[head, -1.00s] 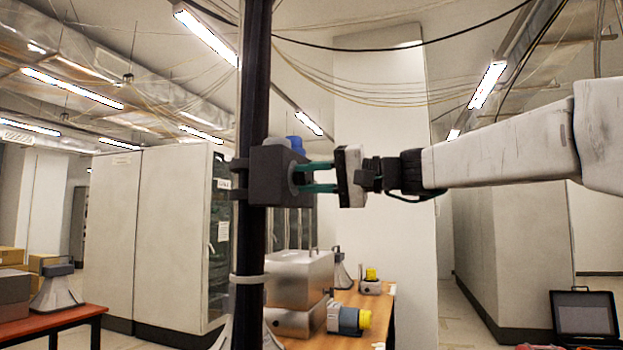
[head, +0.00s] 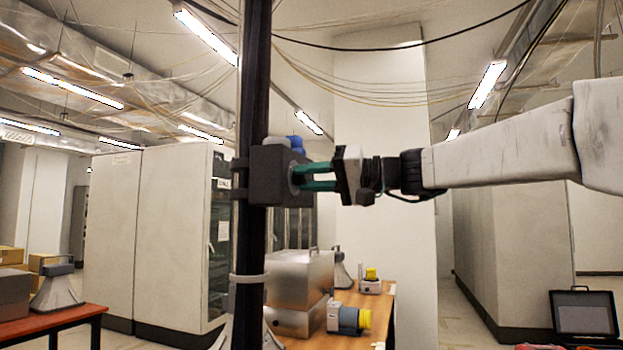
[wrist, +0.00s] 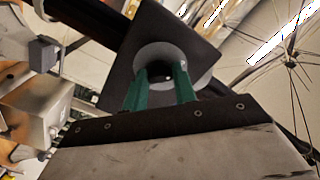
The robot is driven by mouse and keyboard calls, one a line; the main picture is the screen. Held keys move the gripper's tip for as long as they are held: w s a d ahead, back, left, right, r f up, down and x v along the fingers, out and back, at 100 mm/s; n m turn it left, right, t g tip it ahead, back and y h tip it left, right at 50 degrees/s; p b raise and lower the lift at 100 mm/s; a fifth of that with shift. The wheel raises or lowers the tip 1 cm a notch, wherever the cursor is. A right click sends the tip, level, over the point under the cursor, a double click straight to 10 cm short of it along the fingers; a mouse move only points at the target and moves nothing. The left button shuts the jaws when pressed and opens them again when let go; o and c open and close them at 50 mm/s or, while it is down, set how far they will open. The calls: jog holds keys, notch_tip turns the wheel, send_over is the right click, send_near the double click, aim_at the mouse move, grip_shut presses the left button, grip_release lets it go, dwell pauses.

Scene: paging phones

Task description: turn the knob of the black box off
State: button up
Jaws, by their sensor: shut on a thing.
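The black box (head: 265,172) is fixed to a dark upright pole in the head view. A round grey knob (head: 292,179) sits on its right side. My gripper (head: 302,178) reaches in from the right, with its green fingers shut on the knob. In the wrist view the box (wrist: 135,62) looks tilted relative to my gripper (wrist: 162,75), and the knob shows as a grey ring (wrist: 199,74) with the fingertips at its middle. The fingers hide part of the knob, and I see no position mark on it.
The dark pole (head: 250,100) stands directly behind the box. A blue thing (head: 296,143) shows just above the box. Space around my arm looks clear.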

jog(key=shift+f, duration=0.15)
jog(key=shift+c, duration=0.2)
jog(key=o, duration=1)
jog(key=shift+d, duration=0.15)
jog(key=v, duration=0.7)
jog(key=shift+s+d, duration=0.15)
jog(key=shift+d, duration=0.15)
